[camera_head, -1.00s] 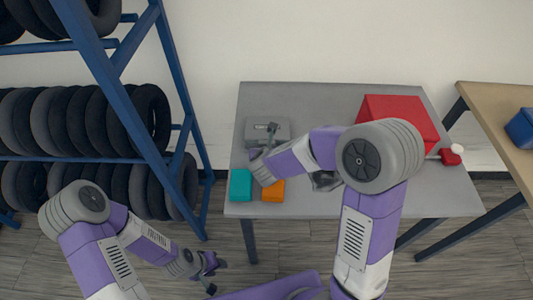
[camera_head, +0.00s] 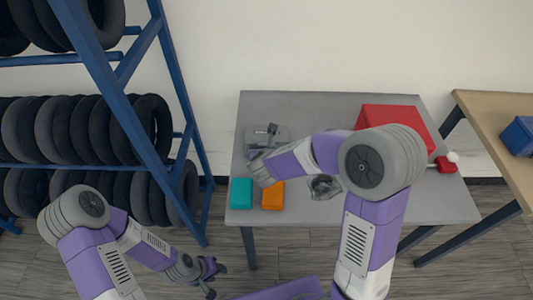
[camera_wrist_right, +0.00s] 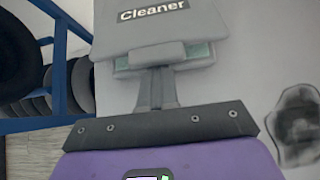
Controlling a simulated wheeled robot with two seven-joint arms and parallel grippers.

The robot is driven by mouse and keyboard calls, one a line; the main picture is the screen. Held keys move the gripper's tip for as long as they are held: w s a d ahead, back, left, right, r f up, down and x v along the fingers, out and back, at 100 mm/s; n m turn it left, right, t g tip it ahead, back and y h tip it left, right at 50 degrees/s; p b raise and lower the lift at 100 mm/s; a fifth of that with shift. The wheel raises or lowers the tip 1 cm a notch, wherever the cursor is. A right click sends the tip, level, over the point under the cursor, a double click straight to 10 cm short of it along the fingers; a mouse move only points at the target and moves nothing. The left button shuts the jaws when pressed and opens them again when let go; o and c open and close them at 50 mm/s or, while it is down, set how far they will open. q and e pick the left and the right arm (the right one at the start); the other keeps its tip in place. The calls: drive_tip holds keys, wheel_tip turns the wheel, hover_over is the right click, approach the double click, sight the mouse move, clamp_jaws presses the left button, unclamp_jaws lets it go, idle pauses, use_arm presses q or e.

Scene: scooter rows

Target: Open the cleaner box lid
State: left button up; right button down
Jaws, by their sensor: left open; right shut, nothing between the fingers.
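The cleaner box (camera_head: 283,131) is a grey box at the back left of the grey table. In the right wrist view its grey lid (camera_wrist_right: 150,33) carries a "Cleaner" label, with pale teal parts below the lid's near edge. My right gripper (camera_head: 271,129) is shut and empty at the box, partly covering it in the head view. In the wrist view its fingers (camera_wrist_right: 157,85) point at the lid's near edge; I cannot tell whether they touch it. My left gripper (camera_head: 214,276) is open and empty, low in front of the table, away from the box.
A teal block (camera_head: 241,192) and an orange block (camera_head: 272,195) lie at the table's front left. A dark grey patch (camera_head: 325,187) lies beside them. A red box (camera_head: 395,122) is at the back right. A blue tyre rack (camera_head: 128,110) stands left.

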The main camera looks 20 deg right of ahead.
drive_tip(key=shift+r, duration=0.1)
idle(0.3)
drive_tip(key=shift+w+d+r+p, duration=0.1)
drive_tip(key=shift+w+r+p, duration=0.25)
drive_tip(key=shift+r+p, duration=0.4)
drive_tip(key=shift+w+d+r+p, duration=0.1)
drive_tip(key=shift+w+r+p, duration=0.25)
drive_tip(key=shift+r+p, duration=0.35)
drive_tip(key=shift+r, duration=0.1)
drive_tip(key=shift+w+d+r+p, duration=0.15)
drive_tip(key=shift+w+r+p, duration=0.45)
drive_tip(key=shift+r, duration=0.1)
drive_tip(key=shift+w+d+r+p, duration=0.15)
drive_tip(key=shift+w+r+p, duration=0.4)
drive_tip(key=shift+r, duration=0.15)
